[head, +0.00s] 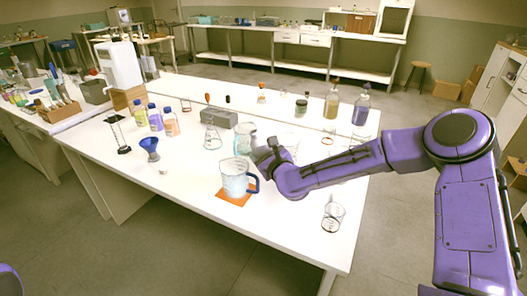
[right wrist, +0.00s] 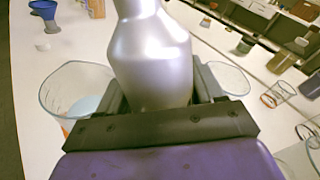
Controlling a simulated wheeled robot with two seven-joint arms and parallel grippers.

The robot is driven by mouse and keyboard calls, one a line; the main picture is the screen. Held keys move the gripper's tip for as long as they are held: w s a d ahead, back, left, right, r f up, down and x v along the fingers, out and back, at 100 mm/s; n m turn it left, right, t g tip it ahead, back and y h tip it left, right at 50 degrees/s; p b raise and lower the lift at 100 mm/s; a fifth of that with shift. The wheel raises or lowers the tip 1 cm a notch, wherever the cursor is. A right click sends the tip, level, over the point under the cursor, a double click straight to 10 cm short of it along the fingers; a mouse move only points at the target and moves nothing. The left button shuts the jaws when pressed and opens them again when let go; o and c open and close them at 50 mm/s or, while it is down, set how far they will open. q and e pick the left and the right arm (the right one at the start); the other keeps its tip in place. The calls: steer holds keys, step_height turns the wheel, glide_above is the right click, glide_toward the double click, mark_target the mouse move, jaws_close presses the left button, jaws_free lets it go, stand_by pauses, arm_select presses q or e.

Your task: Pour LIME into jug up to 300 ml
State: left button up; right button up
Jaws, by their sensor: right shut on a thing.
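The measuring jug (head: 234,181), clear with a dark blue handle, stands on an orange mat (head: 232,201) near the table's front edge. It also shows at the left of the right wrist view (right wrist: 74,92), with pale bluish liquid inside. My right gripper (head: 266,152) is above and behind the jug, to its right. In the right wrist view it is shut on a silvery grey bottle (right wrist: 152,55), whose top is cut off by the frame. No label is readable, so I cannot tell whether it is LIME. No stream of liquid shows. My left gripper is out of view.
A blue funnel (head: 150,147), several coloured bottles (head: 155,118) and a grey box (head: 219,117) stand left of my right gripper. A small glass beaker (head: 333,217) stands right of the jug. More bottles (head: 360,108) line the back. The front left tabletop is clear.

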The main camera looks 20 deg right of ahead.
steer(key=shift+a+r+n+p, duration=0.1)
steer(key=shift+r+n+p, duration=0.35)
steer(key=shift+p, duration=0.7)
stand_by(0.4)
steer(key=shift+w+a+n+g+h+p, duration=0.2)
steer(key=shift+n+g+h+p, duration=0.3)
steer(key=shift+p, duration=0.7)
stand_by(0.4)
steer(key=shift+f+n+p, duration=0.15)
steer(key=shift+n+p, duration=0.2)
steer(key=shift+p, duration=0.15)
steer(key=shift+s+d+f+n+g+p, duration=0.15)
steer(key=shift+n+g+p, duration=0.2)
steer(key=shift+p, duration=0.35)
stand_by(0.4)
steer(key=shift+s+d+f+n+h+p, duration=0.1)
steer(key=shift+d+f+n+h+p, duration=0.25)
steer(key=shift+n+p, duration=0.4)
steer(key=shift+s+d+f+n+g+h+p, duration=0.1)
steer(key=shift+d+f+n+g+h+p, duration=0.1)
steer(key=shift+n+g+h+p, duration=0.25)
steer(key=shift+s+d+f+n+g+h+p, duration=0.1)
steer(key=shift+d+f+n+h+p, duration=0.1)
steer(key=shift+n+p, duration=0.4)
stand_by(0.5)
steer(key=shift+b, duration=0.45)
stand_by(0.5)
